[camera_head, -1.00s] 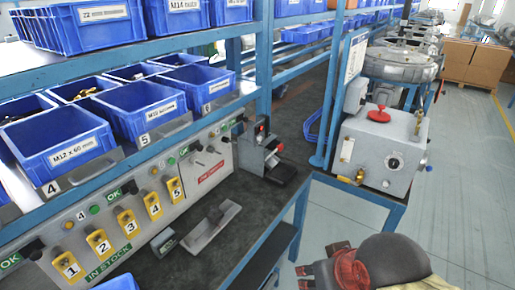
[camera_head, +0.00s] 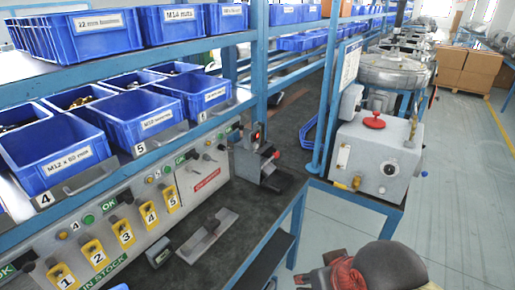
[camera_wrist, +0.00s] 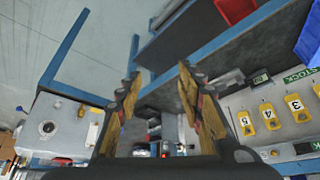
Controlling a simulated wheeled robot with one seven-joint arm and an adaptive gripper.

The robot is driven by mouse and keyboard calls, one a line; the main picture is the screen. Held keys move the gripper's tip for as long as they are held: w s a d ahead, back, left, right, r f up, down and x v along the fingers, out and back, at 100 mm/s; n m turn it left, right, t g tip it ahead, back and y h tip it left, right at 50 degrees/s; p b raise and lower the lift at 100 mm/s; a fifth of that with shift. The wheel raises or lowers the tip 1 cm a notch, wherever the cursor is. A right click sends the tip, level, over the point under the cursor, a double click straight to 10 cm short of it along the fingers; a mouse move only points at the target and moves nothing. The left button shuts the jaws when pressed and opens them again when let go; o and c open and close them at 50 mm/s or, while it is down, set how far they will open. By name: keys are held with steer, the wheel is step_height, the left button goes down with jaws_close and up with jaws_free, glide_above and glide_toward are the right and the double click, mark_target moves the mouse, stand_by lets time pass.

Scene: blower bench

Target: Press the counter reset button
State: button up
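A small grey box (camera_head: 160,252) with a dark display-like face stands on the bench in front of the yellow numbered switches. It also shows in the wrist view (camera_wrist: 261,78). A grey-black device (camera_head: 258,155) with a small red light stands farther back on the bench. I cannot tell which of these is the counter, and no reset button can be made out. My gripper (camera_wrist: 160,72) is open and empty, its yellow-and-black fingers apart above the bench edge and floor. In the head view my arm's end is at the lower right, off the bench.
A sloped panel (camera_head: 118,272) with yellow numbered switches runs along the left. Blue bins (camera_head: 62,165) sit on the shelf above it. A metal tray (camera_head: 206,240) lies on the bench. A grey machine (camera_head: 375,155) with a red knob stands right.

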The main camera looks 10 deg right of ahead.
jaws_close()
stand_by(1.5)
